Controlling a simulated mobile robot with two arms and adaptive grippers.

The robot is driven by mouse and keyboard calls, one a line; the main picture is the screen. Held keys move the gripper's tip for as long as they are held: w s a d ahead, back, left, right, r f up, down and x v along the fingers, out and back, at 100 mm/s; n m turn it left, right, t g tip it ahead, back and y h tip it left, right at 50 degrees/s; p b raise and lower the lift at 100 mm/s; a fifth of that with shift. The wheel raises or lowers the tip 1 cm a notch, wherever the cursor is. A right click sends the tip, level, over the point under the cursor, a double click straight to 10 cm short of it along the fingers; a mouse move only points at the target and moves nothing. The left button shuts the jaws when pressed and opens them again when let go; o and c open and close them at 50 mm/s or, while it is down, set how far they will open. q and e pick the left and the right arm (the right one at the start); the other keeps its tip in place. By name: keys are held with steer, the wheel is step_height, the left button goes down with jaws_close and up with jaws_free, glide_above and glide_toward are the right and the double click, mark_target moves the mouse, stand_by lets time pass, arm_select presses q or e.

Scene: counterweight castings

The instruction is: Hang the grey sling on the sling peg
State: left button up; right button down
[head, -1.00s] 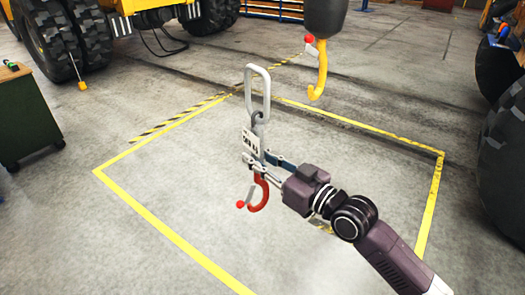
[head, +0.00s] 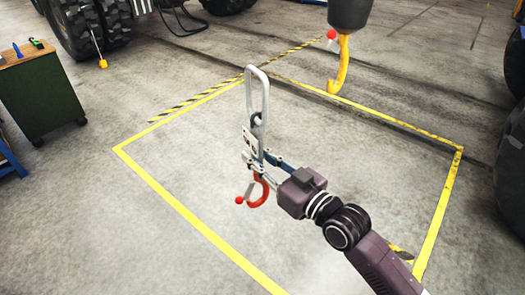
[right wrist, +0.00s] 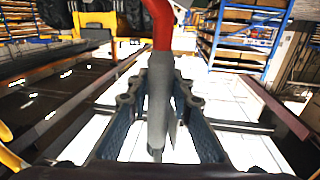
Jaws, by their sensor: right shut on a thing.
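The grey sling (head: 257,98) is a long grey ring at the top, with a grey body, a pale tag (head: 250,142) and a red hook (head: 259,190) at its lower end. It hangs upright in the head view. My right gripper (head: 263,160) is shut on the sling's grey body just above the red hook. In the right wrist view the grey body (right wrist: 158,100) stands between the fingers, with the red hook's shank (right wrist: 161,25) beyond. I cannot make out the sling peg in these frames. My left gripper is not in view.
A yellow crane hook (head: 342,68) hangs from a dark block at the upper right. A green cabinet (head: 38,92) stands at the left. Large tyres are at the upper left and right edge. The floor inside the yellow lines (head: 190,217) is clear.

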steer(key=s+a+p, duration=0.2)
steer(key=a, duration=0.1)
steer(key=shift+s+r, duration=0.1)
steer(key=shift+r, duration=0.25)
stand_by(0.3)
steer(key=shift+f, duration=0.1)
